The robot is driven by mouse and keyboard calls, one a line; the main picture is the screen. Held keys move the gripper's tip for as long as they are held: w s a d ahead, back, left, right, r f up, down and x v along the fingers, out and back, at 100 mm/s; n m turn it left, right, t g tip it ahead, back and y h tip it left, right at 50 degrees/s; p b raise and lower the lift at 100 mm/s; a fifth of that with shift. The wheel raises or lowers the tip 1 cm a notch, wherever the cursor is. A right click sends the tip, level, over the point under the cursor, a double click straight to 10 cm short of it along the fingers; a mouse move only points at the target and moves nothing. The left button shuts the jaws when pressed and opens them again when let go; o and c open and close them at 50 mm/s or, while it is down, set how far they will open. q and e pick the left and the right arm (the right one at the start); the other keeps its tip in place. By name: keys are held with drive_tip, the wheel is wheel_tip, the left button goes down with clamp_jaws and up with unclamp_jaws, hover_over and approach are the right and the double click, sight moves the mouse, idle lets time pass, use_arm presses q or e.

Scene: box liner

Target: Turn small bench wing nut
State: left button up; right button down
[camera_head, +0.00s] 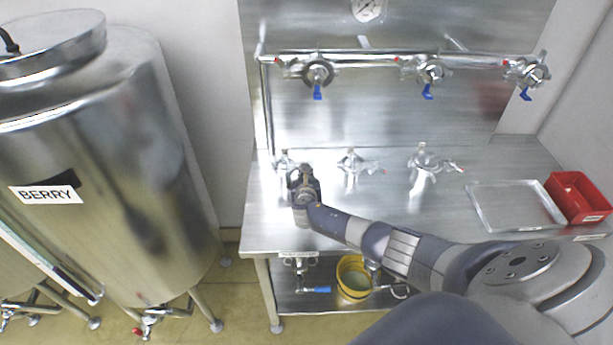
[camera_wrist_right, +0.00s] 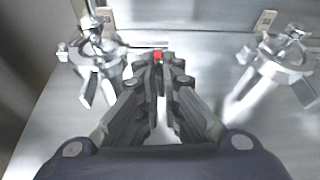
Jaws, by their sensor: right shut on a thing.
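Three small metal clamp fittings with wing nuts stand on the steel bench (camera_head: 330,222): a left one (camera_head: 284,160), a middle one (camera_head: 357,163) and a right one (camera_head: 423,162). My right gripper (camera_head: 303,172) is just right of the left fitting and partly covers it. In the right wrist view the left fitting (camera_wrist_right: 95,52) and another fitting (camera_wrist_right: 285,58) flank the gripper (camera_wrist_right: 160,62). The fingers are shut on a small red-tipped piece, the wing nut (camera_wrist_right: 158,55), at their tips. The fingers hide most of it. My left gripper is out of view.
A pipe (camera_head: 385,59) with several blue-handled valves runs along the back panel. A metal tray (camera_head: 470,205) and a red bin (camera_head: 588,218) are at the bench's right. A BERRY tank (camera_head: 110,130) stands left. A yellow bucket (camera_head: 343,275) is on the lower shelf.

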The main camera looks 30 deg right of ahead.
drive_tip(key=shift+w+r, duration=0.1)
drive_tip(key=shift+r, duration=0.05)
drive_tip(key=c, duration=1.8)
unclamp_jaws()
drive_tip(key=shift+v, duration=5.9)
